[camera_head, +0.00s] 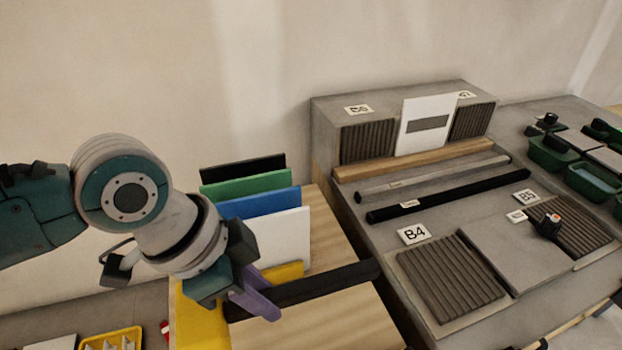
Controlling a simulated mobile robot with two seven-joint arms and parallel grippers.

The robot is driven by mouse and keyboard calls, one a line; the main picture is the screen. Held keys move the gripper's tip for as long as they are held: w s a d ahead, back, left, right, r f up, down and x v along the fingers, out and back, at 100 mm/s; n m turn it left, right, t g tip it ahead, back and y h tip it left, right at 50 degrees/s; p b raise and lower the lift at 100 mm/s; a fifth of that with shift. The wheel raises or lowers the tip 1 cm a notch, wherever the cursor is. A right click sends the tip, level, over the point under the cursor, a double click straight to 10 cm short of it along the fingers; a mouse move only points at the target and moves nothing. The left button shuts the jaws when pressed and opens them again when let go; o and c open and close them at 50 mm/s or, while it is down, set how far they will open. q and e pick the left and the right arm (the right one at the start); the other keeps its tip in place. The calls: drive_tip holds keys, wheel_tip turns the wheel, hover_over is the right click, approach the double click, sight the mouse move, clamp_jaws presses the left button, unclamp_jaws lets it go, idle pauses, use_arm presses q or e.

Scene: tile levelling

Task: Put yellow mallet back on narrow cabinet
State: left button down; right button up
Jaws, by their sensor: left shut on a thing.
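My left gripper (240,296) comes in from the left and is over the near left part of the narrow cabinet (330,325), which has a pale wooden top. It is shut on what looks like the yellow mallet (200,325). The mallet's yellow head shows below and left of the fingers. A long black bar, apparently its handle (325,283), runs right from the fingers across the cabinet top. The fingers partly hide the join. I cannot tell whether the mallet touches the top. My right gripper is not in view.
Black, green (248,186), blue and white (283,238) panels stand upright at the cabinet's back. A grey bench (395,260) to the right holds bars, ribbed tiles and labels. Green tubs (555,153) stand far right. A yellow tray (110,338) is lower left. Wooden top is clear at front.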

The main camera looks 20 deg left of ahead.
use_arm(q)
drive_tip(key=shift+f+b, duration=3.15)
drive_tip(key=shift+b, duration=0.1)
drive_tip(key=shift+w+f+b, duration=0.1)
drive_tip(key=shift+f+b, duration=0.45)
drive_tip(key=shift+f, duration=0.3)
drive_tip(key=shift+p, duration=0.3)
drive_tip(key=shift+f, duration=0.25)
drive_tip(key=c, duration=0.6)
unclamp_jaws()
drive_tip(key=shift+r, duration=0.1)
